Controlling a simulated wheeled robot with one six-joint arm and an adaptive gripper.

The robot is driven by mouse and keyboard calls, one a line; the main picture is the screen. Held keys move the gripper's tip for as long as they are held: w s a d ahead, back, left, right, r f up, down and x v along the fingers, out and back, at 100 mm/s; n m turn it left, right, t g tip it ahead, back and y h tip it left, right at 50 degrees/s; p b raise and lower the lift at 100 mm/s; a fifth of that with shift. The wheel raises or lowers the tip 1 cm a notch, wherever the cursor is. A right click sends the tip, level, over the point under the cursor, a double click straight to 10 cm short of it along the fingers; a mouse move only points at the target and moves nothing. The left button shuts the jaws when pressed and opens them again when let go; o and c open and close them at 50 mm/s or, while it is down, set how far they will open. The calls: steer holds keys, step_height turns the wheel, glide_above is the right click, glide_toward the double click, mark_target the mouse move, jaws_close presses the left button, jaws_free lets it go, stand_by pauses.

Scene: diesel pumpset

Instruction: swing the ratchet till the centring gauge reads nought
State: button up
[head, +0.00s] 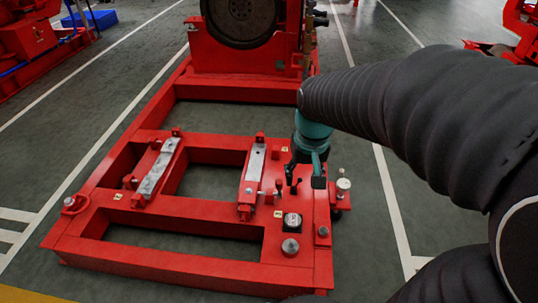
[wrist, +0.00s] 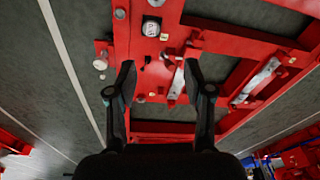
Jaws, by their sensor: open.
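My gripper (head: 306,182) hangs open over the right side of the red base frame (head: 190,270); its two black fingers also show apart and empty in the wrist view (wrist: 160,80). A white-faced round dial (head: 292,219) on a dark square mount sits in front of it; it also shows in the wrist view (wrist: 152,28). A second pale round-topped part (head: 343,184) stands at the frame's right edge. I cannot tell for sure which is the centring gauge, and no reading is legible. Small pins and a ball-ended part (head: 261,193) lie left of my gripper; I cannot make out the ratchet.
Two metal-topped rails (head: 158,168) (head: 254,163) cross the frame. Grey knobs (head: 290,247) stand at its front right. A large dark flywheel (head: 240,18) rises at the back. My arm covers the right of the head view.

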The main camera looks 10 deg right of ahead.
steer(key=w+f+m+g+b, duration=0.2)
steer(key=w+f+b, duration=0.1)
steer(key=w+f, duration=0.75)
steer(key=m, duration=0.2)
glide_toward(279, 189)
steer(key=shift+t+y, duration=0.3)
steer(key=shift+t, duration=0.1)
steer(key=f+b, duration=0.1)
steer(key=f, duration=0.3)
steer(key=f+b, duration=0.1)
steer(key=f, duration=0.1)
steer(key=shift+s+a+f+b, duration=0.2)
steer(key=shift+s+f+b, duration=0.1)
steer(key=shift+s+f, duration=0.05)
jaws_close()
